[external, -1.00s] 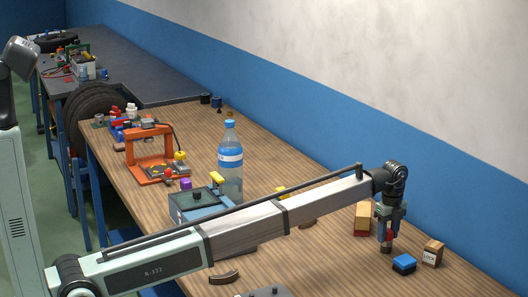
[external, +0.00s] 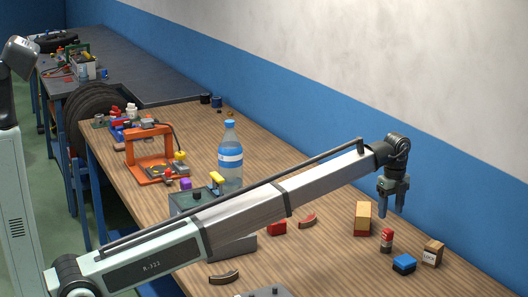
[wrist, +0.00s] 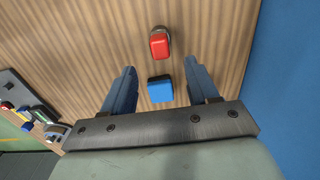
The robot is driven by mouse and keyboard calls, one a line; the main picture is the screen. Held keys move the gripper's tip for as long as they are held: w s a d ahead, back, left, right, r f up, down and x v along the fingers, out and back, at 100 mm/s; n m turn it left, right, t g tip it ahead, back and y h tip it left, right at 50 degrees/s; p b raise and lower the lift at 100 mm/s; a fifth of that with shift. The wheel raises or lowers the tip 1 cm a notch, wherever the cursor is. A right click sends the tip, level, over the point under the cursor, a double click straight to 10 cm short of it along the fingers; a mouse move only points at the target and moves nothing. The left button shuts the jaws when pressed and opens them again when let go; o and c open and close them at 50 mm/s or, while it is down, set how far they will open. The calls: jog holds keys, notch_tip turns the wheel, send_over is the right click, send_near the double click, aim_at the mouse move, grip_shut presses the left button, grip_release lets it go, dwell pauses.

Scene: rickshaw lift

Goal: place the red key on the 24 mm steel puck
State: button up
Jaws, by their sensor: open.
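The red key (external: 386,233) is a small red block near the right end of the wooden bench. It sits on top of a short round piece, which looks like the steel puck (external: 386,248). In the wrist view, the red key (wrist: 159,44) covers most of the puck, with a grey rounded edge (wrist: 161,29) showing past it. My gripper (external: 391,213) is open and empty, above the key and apart from it. In the wrist view, its two fingers (wrist: 160,84) are spread, with the key beyond their tips.
A blue block (external: 404,263) and a wooden box marked LOCK (external: 432,254) stand close to the puck. A tan and orange block (external: 362,218) stands to the left.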

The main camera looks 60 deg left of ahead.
jog(key=shift+r, duration=1.8)
